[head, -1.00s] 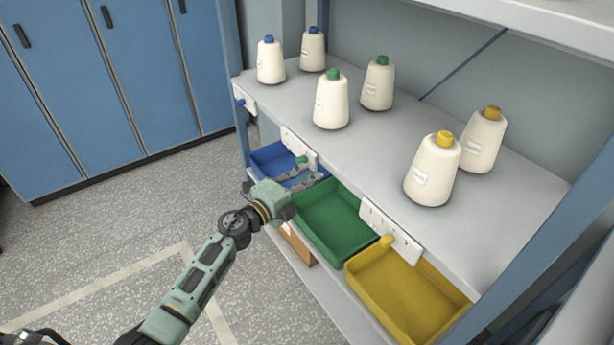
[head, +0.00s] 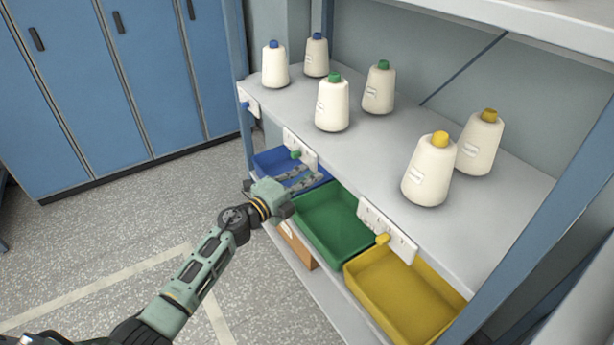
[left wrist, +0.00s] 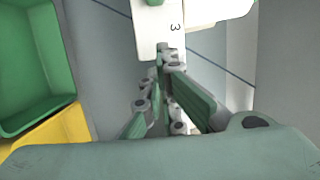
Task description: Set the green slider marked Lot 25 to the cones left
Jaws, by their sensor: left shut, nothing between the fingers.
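The green slider (head: 296,154) sits on a white plate (head: 311,158) on the shelf's front edge, above the blue bin and in front of the green-capped cones (head: 332,104). It stands between the plate's ends, nearer the left one. Lot lettering is too small to read. My left gripper (head: 314,178) is shut and empty, just below the slider, over the blue bin. In the left wrist view its fingertips (left wrist: 165,50) overlap the lower part of the plate (left wrist: 150,35), below the green slider (left wrist: 153,2); contact cannot be told. My right gripper is out of view.
A yellow slider (head: 382,239) on its plate (head: 402,245) is to the right, a blue slider (head: 245,105) at the left corner. Below are blue (head: 263,160), green (head: 335,245) and yellow (head: 375,300) bins. Cones stand on the shelf (head: 440,130); the floor at left is clear.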

